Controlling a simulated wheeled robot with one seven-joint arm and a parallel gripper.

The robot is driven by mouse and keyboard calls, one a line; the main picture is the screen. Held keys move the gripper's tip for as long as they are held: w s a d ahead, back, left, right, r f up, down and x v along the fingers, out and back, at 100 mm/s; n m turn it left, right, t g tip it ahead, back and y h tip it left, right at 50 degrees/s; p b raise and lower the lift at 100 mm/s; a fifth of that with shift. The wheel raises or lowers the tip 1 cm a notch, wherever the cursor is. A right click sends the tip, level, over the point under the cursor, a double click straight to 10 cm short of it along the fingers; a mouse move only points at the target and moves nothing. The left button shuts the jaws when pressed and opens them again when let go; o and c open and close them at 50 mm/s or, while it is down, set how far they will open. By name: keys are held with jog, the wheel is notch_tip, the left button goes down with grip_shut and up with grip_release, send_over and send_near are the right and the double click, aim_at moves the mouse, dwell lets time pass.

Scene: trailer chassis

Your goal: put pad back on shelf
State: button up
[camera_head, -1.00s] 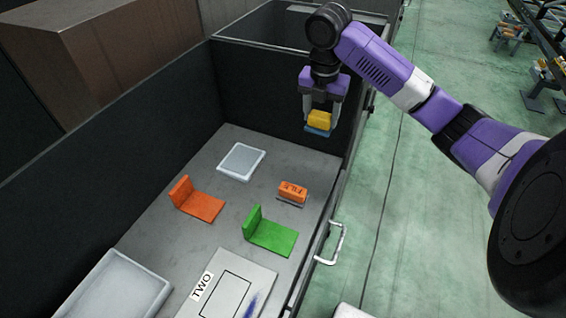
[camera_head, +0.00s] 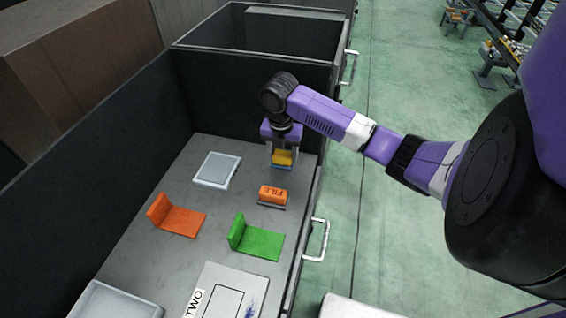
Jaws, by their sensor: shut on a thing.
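The pad is a yellow block with a blue underside (camera_head: 283,158). My gripper (camera_head: 283,154) is shut on it, with a finger on either side.
A shallow pale tray (camera_head: 216,170) lies to the left of my gripper. An orange angle bracket (camera_head: 176,217) and a green one (camera_head: 256,238) stand farther forward. A plate marked TWO (camera_head: 222,295) and another pale tray (camera_head: 112,302) are at the front.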

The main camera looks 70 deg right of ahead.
aim_at(283, 164)
jog(key=shift+f, duration=2.3)
jog(key=shift+f, duration=0.1)
jog(key=o, duration=1.2)
